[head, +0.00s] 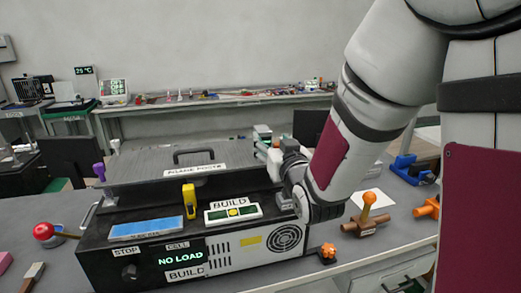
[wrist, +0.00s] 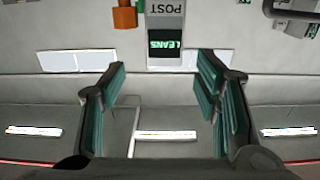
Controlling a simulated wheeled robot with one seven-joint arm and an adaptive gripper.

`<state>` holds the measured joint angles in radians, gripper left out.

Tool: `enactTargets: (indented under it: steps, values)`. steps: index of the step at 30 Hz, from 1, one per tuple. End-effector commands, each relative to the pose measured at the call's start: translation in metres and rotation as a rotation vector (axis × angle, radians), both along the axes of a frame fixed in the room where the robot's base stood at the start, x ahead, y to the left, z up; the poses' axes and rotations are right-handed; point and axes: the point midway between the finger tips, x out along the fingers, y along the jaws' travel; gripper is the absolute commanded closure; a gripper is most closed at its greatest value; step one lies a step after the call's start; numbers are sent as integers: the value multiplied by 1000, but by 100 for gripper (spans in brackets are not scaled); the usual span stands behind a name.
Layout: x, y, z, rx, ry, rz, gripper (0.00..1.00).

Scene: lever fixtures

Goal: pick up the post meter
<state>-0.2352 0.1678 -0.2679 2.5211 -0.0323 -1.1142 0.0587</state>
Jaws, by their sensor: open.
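The post meter (wrist: 165,34) is at the top middle of the wrist view, a grey box with an upside-down POST label and a dark display with green letters reading LEANS. My gripper (wrist: 160,68) is open and empty, its two dark green-padded fingers pointing up the picture, one on each side of the meter's line. The meter appears beyond the fingertips, not between them. Its top end is cut off by the frame. In the head view my arm reaches in from the right; I cannot make out my fingers or the meter there.
A black lever fixture (head: 95,245) with a NO LOAD display stands at front left. A yellow upright piece (head: 189,200) and a red-knobbed lever (head: 46,232) are on it. An orange-knobbed piece (head: 368,204) stands to its right. In the wrist view, an orange block (wrist: 124,18) is beside the meter.

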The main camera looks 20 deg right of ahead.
Motion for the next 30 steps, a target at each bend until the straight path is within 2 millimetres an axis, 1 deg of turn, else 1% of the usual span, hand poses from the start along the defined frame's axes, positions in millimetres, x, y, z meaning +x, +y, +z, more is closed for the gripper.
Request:
enactTargets:
  steps: [1, 3, 11, 18, 21, 24, 29, 30]
  values:
    - [9, 0, 0, -2, 1, 0, 43]
    - [16, 0, 1, -1, 0, 0, 43]
    - [32, 1, 0, -1, 1, 0, 43]
    - [65, 5, -1, -1, -1, 0, 43]
    - [74, 5, -2, -1, 1, 0, 43]
    - [77, 5, -2, -1, 1, 0, 43]
    - [77, 5, -2, 0, 1, 0, 43]
    - [77, 5, -2, 0, 1, 0, 46]
